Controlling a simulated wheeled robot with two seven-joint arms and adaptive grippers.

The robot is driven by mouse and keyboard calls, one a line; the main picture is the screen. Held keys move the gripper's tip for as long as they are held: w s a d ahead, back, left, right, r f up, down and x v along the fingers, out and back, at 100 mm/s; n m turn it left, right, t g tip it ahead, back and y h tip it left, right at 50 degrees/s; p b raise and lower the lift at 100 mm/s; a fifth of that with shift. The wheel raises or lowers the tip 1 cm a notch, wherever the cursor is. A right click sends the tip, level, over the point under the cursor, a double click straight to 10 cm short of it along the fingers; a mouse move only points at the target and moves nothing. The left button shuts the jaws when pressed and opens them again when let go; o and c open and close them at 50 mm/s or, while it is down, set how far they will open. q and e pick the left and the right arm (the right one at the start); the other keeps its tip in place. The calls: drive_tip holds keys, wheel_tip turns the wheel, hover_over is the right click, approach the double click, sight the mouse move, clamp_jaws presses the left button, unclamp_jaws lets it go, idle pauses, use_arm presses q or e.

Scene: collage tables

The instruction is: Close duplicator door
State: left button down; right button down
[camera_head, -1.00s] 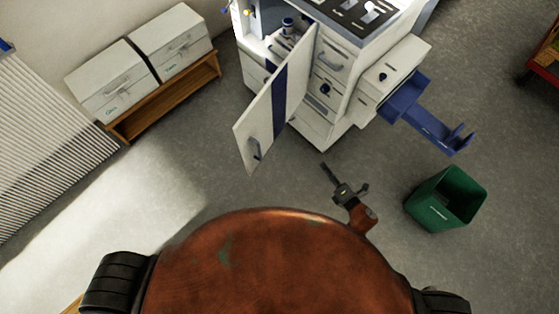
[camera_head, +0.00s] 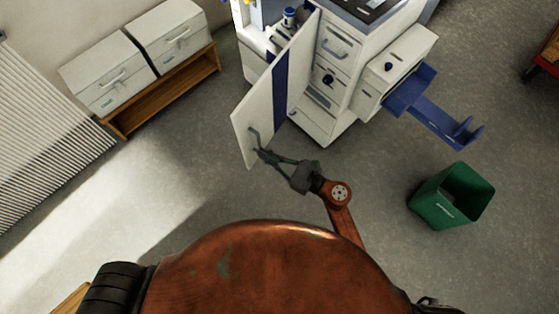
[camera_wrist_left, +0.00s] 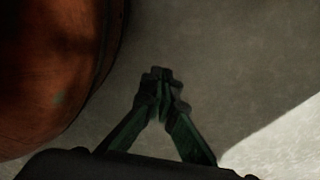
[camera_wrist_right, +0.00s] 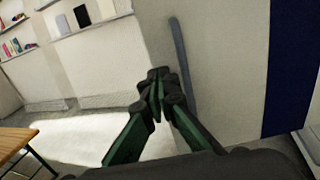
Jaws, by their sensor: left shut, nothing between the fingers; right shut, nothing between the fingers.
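The duplicator (camera_head: 345,70) is a white machine with blue parts, at the top middle of the head view. Its white door (camera_head: 250,117) with a blue stripe stands open, swung out towards me. The door handle (camera_head: 254,138) is a grey bar near the door's free edge; it also shows in the right wrist view (camera_wrist_right: 183,62). My right gripper (camera_head: 261,153) is shut and empty at the door's lower edge, close to the handle; I cannot tell whether it touches. My left gripper (camera_wrist_left: 160,75) is shut and empty over bare floor, beside my body.
A green bin (camera_head: 450,196) stands on the floor to the right. A blue tray (camera_head: 433,108) sticks out from the duplicator's right side. White cabinets on a wooden stand (camera_head: 170,94) are at the upper left. The floor between is clear.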

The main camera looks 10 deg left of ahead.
sight(245, 144)
drive_tip(key=x, duration=0.4)
drive_tip(key=shift+a, duration=0.15)
use_arm(q)
drive_tip(key=shift+w+d+r, duration=0.1)
drive_tip(key=shift+w+r, duration=0.1)
drive_tip(key=shift+w, duration=0.3)
drive_tip(key=shift+w+r, duration=0.2)
drive_tip(key=shift+w, duration=0.25)
use_arm(e)
drive_tip(key=shift+w+a, duration=0.1)
drive_tip(key=shift+a, duration=0.05)
